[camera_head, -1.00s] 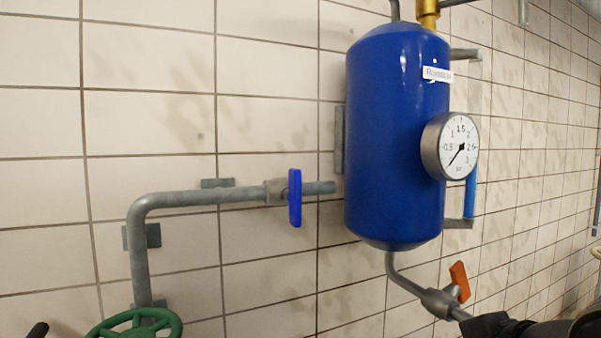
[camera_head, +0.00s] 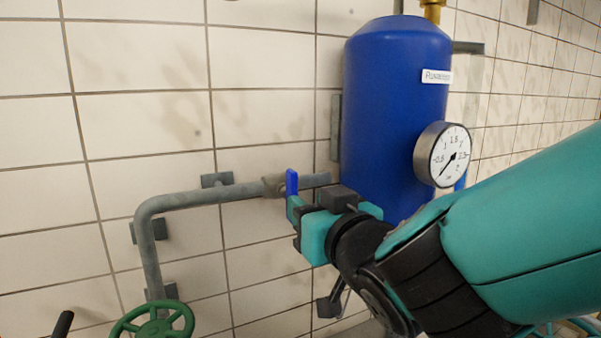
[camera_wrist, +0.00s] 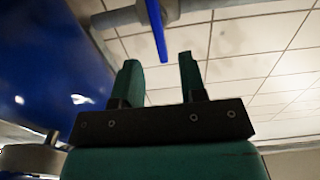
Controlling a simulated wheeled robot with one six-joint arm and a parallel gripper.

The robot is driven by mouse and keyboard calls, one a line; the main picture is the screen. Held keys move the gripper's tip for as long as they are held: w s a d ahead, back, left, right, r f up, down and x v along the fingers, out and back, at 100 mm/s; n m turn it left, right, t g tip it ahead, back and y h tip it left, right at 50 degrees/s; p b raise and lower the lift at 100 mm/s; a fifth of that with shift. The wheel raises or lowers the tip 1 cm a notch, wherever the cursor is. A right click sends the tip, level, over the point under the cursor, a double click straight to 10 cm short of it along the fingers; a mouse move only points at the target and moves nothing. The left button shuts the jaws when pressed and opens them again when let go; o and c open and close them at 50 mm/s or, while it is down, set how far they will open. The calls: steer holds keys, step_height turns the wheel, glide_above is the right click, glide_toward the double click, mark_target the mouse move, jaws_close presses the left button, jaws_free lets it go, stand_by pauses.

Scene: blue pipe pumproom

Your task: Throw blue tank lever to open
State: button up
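The blue lever (camera_head: 291,181) hangs straight down across the grey pipe, left of the blue tank (camera_head: 393,110). My gripper (camera_head: 295,208) is at the lever's lower end in the head view and hides part of it. In the wrist view my gripper (camera_wrist: 160,62) is open, its two green fingers apart. The blue lever (camera_wrist: 156,28) shows there with its tip in the gap between the fingertips. I cannot tell whether a finger touches it. The tank (camera_wrist: 40,70) also fills the left of the wrist view.
A round pressure gauge (camera_head: 443,155) sits on the tank's front, close to my arm. The grey pipe (camera_head: 200,199) runs along the tiled wall and bends down at the left. A green handwheel (camera_head: 153,322) is at the bottom left.

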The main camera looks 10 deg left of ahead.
steer(key=p+x, duration=0.2)
steer(key=x, duration=0.4)
steer(key=shift+r+p, duration=0.15)
steer(key=shift+p, duration=0.25)
steer(key=shift+w+a, duration=0.25)
steer(key=shift+w, duration=0.15)
jaws_close()
